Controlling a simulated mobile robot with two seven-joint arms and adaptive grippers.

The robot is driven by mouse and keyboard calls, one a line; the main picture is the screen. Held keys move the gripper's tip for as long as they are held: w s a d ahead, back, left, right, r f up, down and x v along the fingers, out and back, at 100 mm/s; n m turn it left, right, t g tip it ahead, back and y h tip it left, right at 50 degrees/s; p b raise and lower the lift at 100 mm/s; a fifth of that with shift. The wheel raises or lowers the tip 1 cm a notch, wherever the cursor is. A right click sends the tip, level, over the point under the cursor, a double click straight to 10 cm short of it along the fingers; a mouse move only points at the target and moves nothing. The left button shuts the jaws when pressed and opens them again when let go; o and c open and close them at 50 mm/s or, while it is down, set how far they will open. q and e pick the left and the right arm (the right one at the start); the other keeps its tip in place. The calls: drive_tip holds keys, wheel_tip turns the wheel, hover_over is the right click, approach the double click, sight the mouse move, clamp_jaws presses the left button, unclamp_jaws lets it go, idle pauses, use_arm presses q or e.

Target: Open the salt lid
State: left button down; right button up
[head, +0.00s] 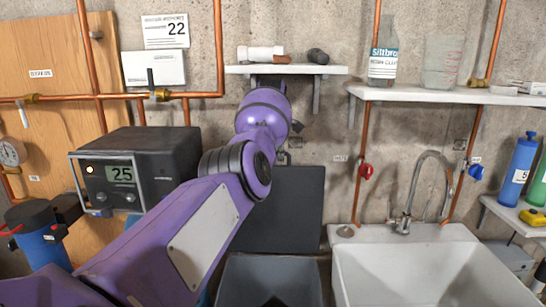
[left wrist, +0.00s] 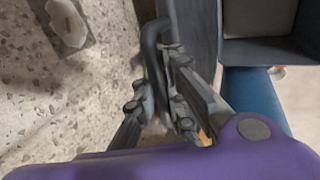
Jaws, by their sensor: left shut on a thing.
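The salt lid (head: 295,205) is a dark grey panel standing upright against the wall, raised behind an open grey bin (head: 305,262). In the left wrist view the lid (left wrist: 197,40) is seen nearly edge-on, beside the bin (left wrist: 262,52). My left gripper (left wrist: 160,90) is shut on a dark bent bar, the lid's handle (left wrist: 150,45). In the head view my purple left arm covers the lid's left part and hides most of this gripper. My right gripper is not in view.
A white sink (head: 430,275) with a faucet stands right of the bin. A dark box with a display (head: 135,170) is at the left. Shelves (head: 285,70) and copper pipes (head: 365,140) line the wall. A blue cylinder (left wrist: 250,95) is near the gripper.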

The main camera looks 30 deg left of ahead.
use_arm(q)
drive_tip(key=shift+r, duration=0.5)
drive_tip(key=c, duration=1.8)
unclamp_jaws()
drive_tip(key=shift+s+d+f, duration=0.1)
drive_tip(key=shift+s, duration=0.05)
drive_tip(key=shift+f, duration=0.25)
